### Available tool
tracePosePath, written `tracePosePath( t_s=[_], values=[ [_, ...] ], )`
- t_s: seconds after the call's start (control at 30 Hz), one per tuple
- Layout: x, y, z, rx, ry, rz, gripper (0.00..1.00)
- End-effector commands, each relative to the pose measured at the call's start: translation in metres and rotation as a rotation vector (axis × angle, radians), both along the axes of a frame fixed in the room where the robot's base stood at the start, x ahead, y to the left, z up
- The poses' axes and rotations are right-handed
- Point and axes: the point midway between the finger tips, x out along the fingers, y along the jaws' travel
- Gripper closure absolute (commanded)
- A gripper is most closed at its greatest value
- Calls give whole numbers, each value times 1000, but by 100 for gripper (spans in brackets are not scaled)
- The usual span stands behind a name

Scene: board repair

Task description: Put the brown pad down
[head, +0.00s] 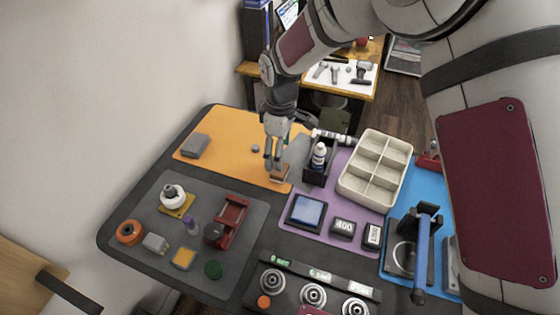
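My gripper (275,168) points down over the right front part of the orange mat (225,135). Its fingers are closed on a small brown pad (281,175). The pad shows at the fingertips, partly hidden by them. It is close above or touching the mat; I cannot tell which.
A black holder with a white bottle (319,157) stands close to the right. Also near are a blue-topped square pad (307,211), a block marked 400 (343,228) and a beige compartment tray (399,180).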

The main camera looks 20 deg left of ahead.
Motion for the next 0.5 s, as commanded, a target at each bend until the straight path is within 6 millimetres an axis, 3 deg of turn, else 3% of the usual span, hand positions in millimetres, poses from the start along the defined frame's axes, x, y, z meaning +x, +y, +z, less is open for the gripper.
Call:
tracePosePath(
  t_s=[0.2,0.5],
  values=[
    [1,0,38,1,-2,0,32],
    [0,0,55,0,1,0,32]
  ],
)
